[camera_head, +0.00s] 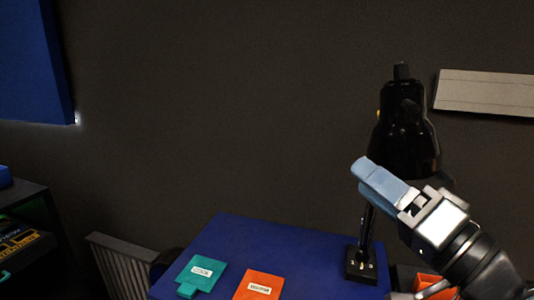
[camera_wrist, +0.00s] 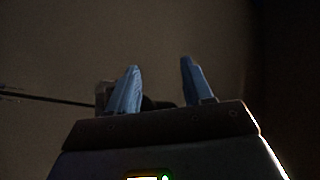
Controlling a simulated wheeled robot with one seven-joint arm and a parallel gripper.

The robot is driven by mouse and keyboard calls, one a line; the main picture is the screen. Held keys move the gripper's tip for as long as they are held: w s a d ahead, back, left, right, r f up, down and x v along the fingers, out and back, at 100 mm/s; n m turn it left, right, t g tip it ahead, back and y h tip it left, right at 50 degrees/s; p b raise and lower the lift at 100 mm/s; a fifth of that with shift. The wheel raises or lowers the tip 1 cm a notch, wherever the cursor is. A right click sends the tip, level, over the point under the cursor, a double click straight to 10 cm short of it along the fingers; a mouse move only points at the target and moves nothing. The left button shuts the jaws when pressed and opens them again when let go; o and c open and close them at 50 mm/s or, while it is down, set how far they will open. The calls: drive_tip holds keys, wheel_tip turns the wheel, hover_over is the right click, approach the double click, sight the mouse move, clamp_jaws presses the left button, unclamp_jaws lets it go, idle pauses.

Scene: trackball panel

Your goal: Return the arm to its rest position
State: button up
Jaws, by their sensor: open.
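My gripper (camera_head: 372,178) is raised at the right of the head view, in front of the black lamp, with its light blue fingers pointing up and to the left. In the wrist view the two blue fingers (camera_wrist: 162,85) stand apart with nothing between their tips. The gripper is open and empty. My arm comes in from the lower right corner of the head view. I cannot tell how far the fingers are from the lamp. No trackball panel can be made out.
A black desk lamp (camera_head: 403,135) stands on the blue table (camera_head: 300,245). A teal piece (camera_head: 203,271) and an orange piece (camera_head: 258,286), both labelled, lie on the table. A ribbed radiator (camera_head: 118,265) and dark shelf (camera_head: 30,215) are at left. The wall space left of the lamp is clear.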

drive_tip(key=s+d+f+m+h, duration=0.2)
drive_tip(key=s+f+h, duration=0.3)
drive_tip(key=s+f, duration=0.45)
drive_tip(key=s+d+f+m+h, duration=0.2)
drive_tip(key=s+f+h, duration=0.4)
drive_tip(key=f, duration=0.6)
drive_tip(key=s+d+f+n+g, duration=0.1)
drive_tip(key=s+n, duration=0.2)
drive_tip(key=s, duration=0.8)
drive_tip(key=s+d+f+n+g, duration=0.1)
drive_tip(key=s+n, duration=0.3)
drive_tip(key=s, duration=0.7)
drive_tip(key=shift+d+n+g, duration=0.3)
drive_tip(key=shift+d+g, duration=0.2)
drive_tip(key=shift+d, duration=0.05)
